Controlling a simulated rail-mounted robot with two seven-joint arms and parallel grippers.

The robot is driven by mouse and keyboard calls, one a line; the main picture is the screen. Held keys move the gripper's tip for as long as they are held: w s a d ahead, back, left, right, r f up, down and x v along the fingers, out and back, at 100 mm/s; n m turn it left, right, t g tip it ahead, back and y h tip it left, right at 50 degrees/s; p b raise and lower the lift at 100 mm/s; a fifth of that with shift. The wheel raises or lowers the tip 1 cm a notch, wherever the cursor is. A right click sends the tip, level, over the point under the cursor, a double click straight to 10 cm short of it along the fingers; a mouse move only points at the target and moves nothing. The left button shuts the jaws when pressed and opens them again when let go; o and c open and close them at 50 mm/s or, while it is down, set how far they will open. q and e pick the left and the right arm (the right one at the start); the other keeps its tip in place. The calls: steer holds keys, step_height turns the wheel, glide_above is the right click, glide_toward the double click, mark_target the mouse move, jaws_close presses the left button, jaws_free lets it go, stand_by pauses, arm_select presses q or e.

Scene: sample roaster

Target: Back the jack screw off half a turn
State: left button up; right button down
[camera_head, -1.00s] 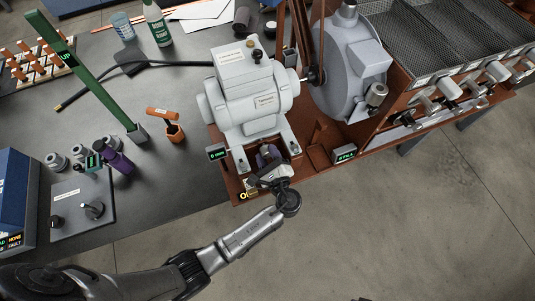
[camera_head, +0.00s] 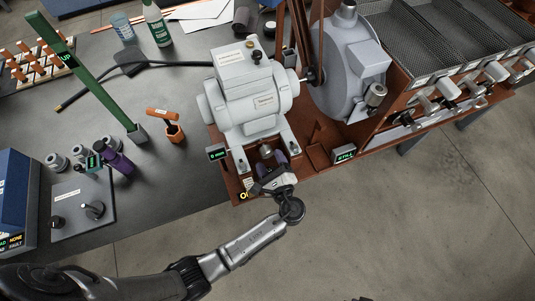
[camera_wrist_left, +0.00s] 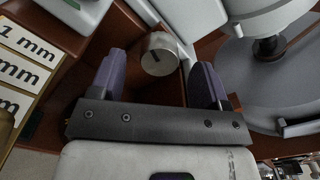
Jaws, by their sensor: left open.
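The jack screw's round grey head (camera_wrist_left: 159,54), with a dark line across its face, shows in the left wrist view. It sits just beyond the fingers of my left gripper (camera_wrist_left: 157,78), between their tips and nearer the left one. My left gripper is open, its two purple fingers spread, and neither visibly touches the screw. In the head view the left gripper (camera_head: 272,163) is at the near foot of the grey motor (camera_head: 262,100), over the rust-coloured base. The screw is small there. My right gripper is out of view.
A small display reading 0 mm (camera_head: 216,153) stands left of the gripper, and a display (camera_head: 344,154) stands right. The belt (camera_head: 316,45) runs behind. In the wrist view, mm-marked plates (camera_wrist_left: 25,48) lie close on the left. Open floor lies in front.

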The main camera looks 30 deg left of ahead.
arm_select(q)
steer(key=p+v, duration=0.1)
steer(key=v, duration=1)
